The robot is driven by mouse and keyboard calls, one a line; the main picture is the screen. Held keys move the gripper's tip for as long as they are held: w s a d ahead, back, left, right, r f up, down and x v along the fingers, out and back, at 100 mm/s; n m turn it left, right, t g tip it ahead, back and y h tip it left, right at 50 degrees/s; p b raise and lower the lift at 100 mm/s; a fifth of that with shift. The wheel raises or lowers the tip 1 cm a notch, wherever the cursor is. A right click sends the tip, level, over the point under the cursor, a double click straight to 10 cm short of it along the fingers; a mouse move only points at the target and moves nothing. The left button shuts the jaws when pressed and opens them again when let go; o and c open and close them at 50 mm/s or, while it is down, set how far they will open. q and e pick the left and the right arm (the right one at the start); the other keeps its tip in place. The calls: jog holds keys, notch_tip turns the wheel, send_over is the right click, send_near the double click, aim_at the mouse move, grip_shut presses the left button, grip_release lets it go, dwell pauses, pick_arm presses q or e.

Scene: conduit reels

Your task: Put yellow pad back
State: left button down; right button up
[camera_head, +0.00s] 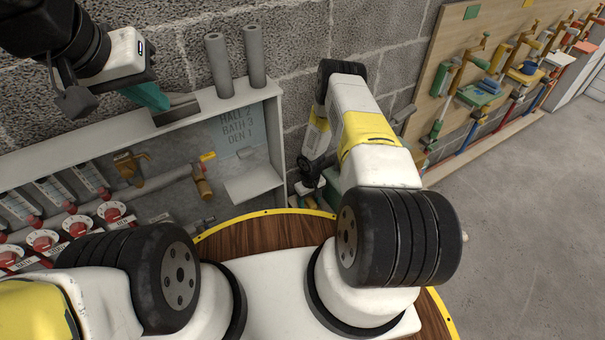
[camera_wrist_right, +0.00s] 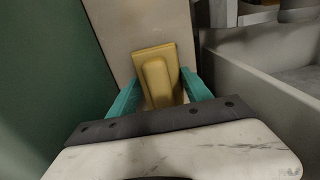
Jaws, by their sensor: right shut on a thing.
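In the right wrist view the yellow pad (camera_wrist_right: 157,78), a block with a raised rounded middle, sits between the teal fingers of my right gripper (camera_wrist_right: 161,90). The gripper is shut on it. A beige strip (camera_wrist_right: 135,27) lies behind the pad; I cannot tell whether they touch. In the head view my right arm reaches to the corner right of the grey cabinet, and its fingers and the pad are hidden there. My left gripper (camera_head: 148,96) hangs over the cabinet's top edge at upper left. Its teal finger shows side-on, so its opening is unclear.
The grey open cabinet (camera_head: 276,150) holds red dials (camera_head: 112,211), gauges and a brass valve (camera_head: 130,166). Two grey pipes (camera_head: 218,65) rise behind it. A wooden board (camera_head: 460,47) with coloured clamps stands at right. The right floor is clear. A grey tray wall (camera_wrist_right: 245,95) lies right of the pad.

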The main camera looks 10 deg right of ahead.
jog(key=shift+f, duration=0.15)
jog(key=o, duration=1.3)
notch_tip(320, 180, up, 12)
notch_tip(320, 180, up, 37)
jog(key=m+t, duration=0.2)
jog(key=t, duration=0.1)
send_over(310, 200)
jog(key=d, duration=0.2)
jog(key=s+a+r+m+t, duration=0.1)
jog(key=s+a+r+t, duration=0.1)
jog(key=s+r, duration=1.2)
jog(key=s, duration=0.2)
jog(key=s+a+r+y, duration=0.1)
jog(key=s+r, duration=0.1)
jog(key=s, duration=0.2)
jog(key=s+a+r+t+y, duration=0.1)
jog(key=s+r, duration=0.1)
jog(key=s, duration=0.2)
jog(key=shift+s+a+r, duration=0.1)
jog(key=shift+a+r, duration=0.1)
jog(key=shift+r, duration=0.2)
